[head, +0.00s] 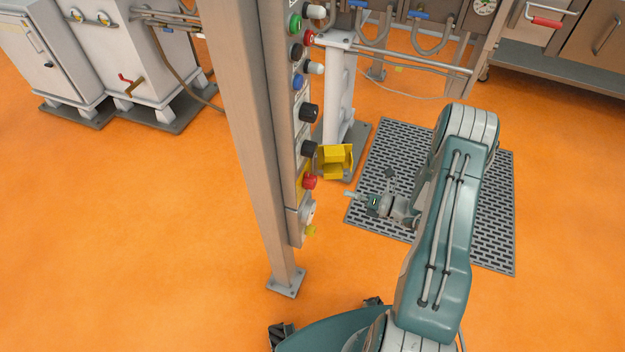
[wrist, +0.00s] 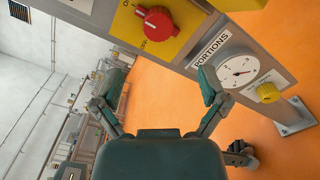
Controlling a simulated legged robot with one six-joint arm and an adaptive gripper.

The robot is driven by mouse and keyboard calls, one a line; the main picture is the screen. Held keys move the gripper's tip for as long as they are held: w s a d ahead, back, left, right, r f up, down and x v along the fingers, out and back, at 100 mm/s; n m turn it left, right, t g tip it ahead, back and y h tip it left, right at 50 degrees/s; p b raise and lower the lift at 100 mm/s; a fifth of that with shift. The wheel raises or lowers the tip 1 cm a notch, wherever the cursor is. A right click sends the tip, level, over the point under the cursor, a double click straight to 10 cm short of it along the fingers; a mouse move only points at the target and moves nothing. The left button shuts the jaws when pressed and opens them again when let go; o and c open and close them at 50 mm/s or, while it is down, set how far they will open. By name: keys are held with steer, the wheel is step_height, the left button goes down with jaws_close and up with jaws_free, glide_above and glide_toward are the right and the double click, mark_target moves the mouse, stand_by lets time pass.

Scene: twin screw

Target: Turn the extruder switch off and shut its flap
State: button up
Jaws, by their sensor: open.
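The extruder switch is a red knob (head: 310,181) on a yellow plate, low on the panel. In the wrist view the red knob (wrist: 160,22) shows at the top, with an OFF label beside it; I cannot surely read where its pointer stands. The yellow flap (head: 337,158) stands open, jutting out to the right just above the knob. My gripper (head: 362,192) is right of the panel, a little below the knob and apart from it. In the wrist view my gripper (wrist: 160,84) has its fingers spread, with nothing between them.
Several other buttons line the panel (head: 298,110) above. A steel post (head: 258,140) stands left of it. A dark floor grating (head: 480,220) lies under my arm.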

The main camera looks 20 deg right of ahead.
mark_target(315, 184)
steer(key=x, duration=1.1)
steer(key=shift+s, duration=0.1)
